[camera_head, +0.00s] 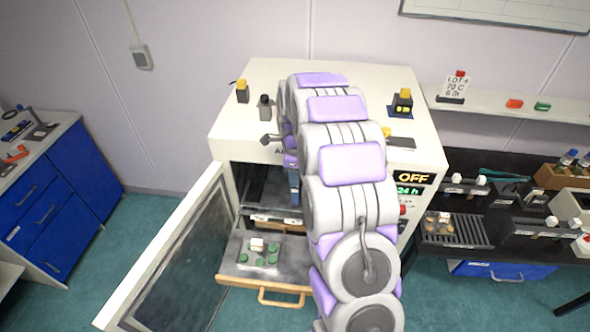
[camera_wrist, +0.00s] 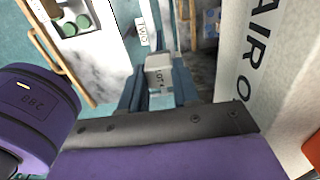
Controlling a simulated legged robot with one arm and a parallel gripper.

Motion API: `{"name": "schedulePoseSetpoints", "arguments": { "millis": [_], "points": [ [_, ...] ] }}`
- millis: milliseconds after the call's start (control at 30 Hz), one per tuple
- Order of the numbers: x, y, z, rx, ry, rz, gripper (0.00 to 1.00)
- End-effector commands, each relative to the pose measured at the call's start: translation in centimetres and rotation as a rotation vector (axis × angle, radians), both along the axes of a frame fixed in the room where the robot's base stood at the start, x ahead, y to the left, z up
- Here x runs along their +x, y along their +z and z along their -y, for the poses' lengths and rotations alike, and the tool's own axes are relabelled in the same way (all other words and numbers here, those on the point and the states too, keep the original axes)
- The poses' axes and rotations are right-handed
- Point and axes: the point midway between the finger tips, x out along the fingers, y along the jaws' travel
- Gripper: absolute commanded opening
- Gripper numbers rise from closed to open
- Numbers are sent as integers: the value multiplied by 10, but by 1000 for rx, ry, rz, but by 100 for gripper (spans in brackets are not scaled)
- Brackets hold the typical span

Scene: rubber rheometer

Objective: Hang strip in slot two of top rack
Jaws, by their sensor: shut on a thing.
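My gripper (camera_wrist: 158,88) is shut on a pale grey tab (camera_wrist: 158,66) with dark lettering, held between its teal fingers in the wrist view. The tab appears to be the strip's head; I cannot make out the strip's length below it. Just beyond it is a small white label (camera_wrist: 143,31) that seems to read "TWO", next to the oven opening. I cannot tell whether the strip touches the rack. In the head view my arm reaches into the open oven (camera_head: 230,130) and hides most of the gripper. A rack bar with a white label (camera_head: 290,221) shows low in the opening.
The oven door (camera_head: 170,262) stands open at the left. A pulled-out shelf (camera_head: 237,268) carries green discs and a white block, with a wooden handle (camera_head: 270,293) in front. The oven's "AIR O" front (camera_wrist: 255,60) is close at right in the wrist view.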

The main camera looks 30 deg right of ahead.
Motion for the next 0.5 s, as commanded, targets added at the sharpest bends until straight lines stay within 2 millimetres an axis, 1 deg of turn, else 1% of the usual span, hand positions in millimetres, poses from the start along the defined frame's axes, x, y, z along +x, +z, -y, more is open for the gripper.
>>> {"name": "schedulePoseSetpoints", "arguments": {
  "millis": [267,367,500],
  "points": [
    [2,-3,5,4,-1,-3,1],
    [1,-10,6,6,0,-4,1],
    [2,-25,7,7,0,-3,1]
  ]
}}
